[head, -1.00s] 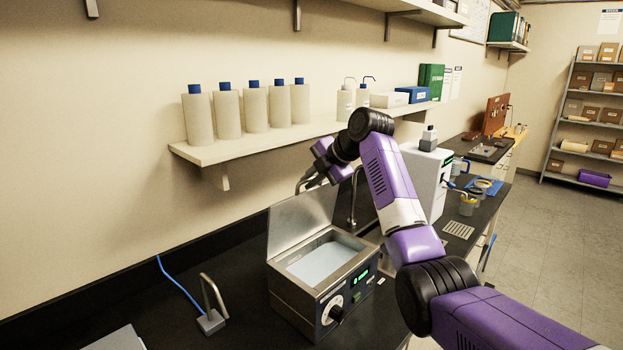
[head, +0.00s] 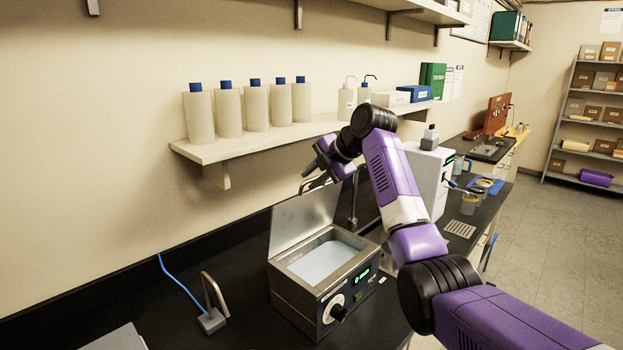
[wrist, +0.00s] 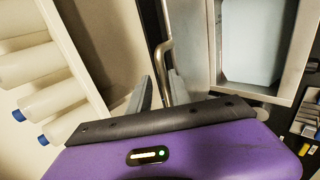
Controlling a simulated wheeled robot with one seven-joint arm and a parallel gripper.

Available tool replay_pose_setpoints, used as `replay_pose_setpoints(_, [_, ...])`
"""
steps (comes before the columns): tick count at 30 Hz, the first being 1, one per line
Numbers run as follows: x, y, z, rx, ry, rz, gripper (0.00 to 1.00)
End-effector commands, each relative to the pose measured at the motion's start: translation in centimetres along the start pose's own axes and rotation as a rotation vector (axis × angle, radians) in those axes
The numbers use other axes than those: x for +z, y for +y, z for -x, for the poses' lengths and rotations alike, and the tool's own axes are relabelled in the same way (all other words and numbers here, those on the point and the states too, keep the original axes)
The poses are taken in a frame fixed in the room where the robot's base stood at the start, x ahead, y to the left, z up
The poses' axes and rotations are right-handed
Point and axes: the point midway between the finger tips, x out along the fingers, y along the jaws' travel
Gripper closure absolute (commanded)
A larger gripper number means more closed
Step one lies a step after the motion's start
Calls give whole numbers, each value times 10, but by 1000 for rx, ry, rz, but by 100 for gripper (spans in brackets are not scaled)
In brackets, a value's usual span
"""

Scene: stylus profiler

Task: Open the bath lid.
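The bath (head: 318,285) is a steel box with a dial and green display, standing on the dark bench. Its lid (head: 303,220) stands raised along the back edge, leaning slightly back, and pale liquid (head: 325,262) shows in the open basin. The lid's bent metal handle (wrist: 166,55) shows in the wrist view. My gripper (head: 311,177) is at the lid's upper edge, beside the handle. In the wrist view my gripper (wrist: 162,82) has its grey fingers apart on either side of the handle, with a dark gap on the left. Contact is hard to tell.
A shelf (head: 250,146) with several blue-capped bottles (head: 228,112) hangs above the bath. A metal stand (head: 211,310) with a blue cable is left of it. A white instrument (head: 428,175) stands to the right. The bench front left of the bath is mostly clear.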

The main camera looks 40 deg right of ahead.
Motion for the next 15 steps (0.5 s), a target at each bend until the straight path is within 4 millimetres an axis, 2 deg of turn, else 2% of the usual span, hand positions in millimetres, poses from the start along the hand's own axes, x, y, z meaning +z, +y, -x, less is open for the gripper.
replay_pose_setpoints(1, [-1, -5, 3, -8, 3, 1, 68])
replay_pose_setpoints(9, [0, 0, 51, 4, -2, 3, 68])
replay_pose_setpoints(15, [0, 1, 71, 5, -2, 3, 68])
